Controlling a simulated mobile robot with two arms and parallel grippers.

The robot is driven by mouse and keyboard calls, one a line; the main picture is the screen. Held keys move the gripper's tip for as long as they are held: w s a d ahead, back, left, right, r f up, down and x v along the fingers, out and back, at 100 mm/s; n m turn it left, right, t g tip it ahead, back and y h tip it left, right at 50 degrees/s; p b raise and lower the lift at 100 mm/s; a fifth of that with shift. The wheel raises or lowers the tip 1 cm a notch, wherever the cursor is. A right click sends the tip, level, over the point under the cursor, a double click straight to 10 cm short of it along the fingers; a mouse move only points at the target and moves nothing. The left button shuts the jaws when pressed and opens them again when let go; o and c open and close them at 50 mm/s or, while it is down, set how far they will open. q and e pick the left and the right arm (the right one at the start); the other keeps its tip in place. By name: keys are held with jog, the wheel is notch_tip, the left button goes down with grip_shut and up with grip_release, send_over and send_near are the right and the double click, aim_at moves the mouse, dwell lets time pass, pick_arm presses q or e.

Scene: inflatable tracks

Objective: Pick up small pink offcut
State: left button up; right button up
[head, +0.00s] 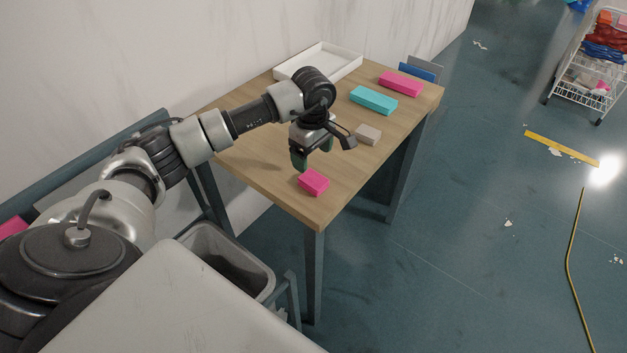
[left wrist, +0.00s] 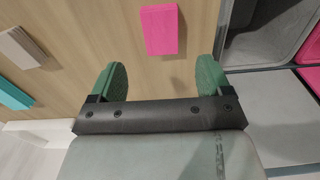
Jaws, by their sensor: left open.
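The small pink offcut (head: 313,182) lies on the wooden table (head: 262,181) near its front corner. It also shows in the left wrist view (left wrist: 159,30), ahead of the fingers and roughly between their lines. My left gripper (head: 302,160) hangs above the table just behind the offcut in the head view. In the left wrist view its two green fingers (left wrist: 158,75) are spread apart with nothing between them. The gripper appears apart from the offcut. My right gripper is not in view.
A beige block (head: 368,134), a teal block (head: 373,100) and a longer pink block (head: 400,83) lie farther back on the table. A white tray (head: 352,67) sits at the far wall side. A grey bin (head: 262,278) stands below the table's front left.

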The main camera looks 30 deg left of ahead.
aim_at(313, 179)
pick_arm(q)
notch_tip(313, 179, down, 2)
jog(key=shift+f, duration=0.1)
jog(key=shift+s+d+f+p, duration=0.1)
jog(key=shift+d+f+p, duration=0.05)
jog(key=shift+f+p, duration=0.4)
notch_tip(313, 179, down, 4)
jog(key=shift+f+p, duration=0.2)
jog(key=shift+p, duration=0.3)
jog(key=shift+c, duration=0.3)
jog(key=c, duration=0.9)
jog(key=shift+r, duration=0.1)
jog(key=shift+c, duration=0.2)
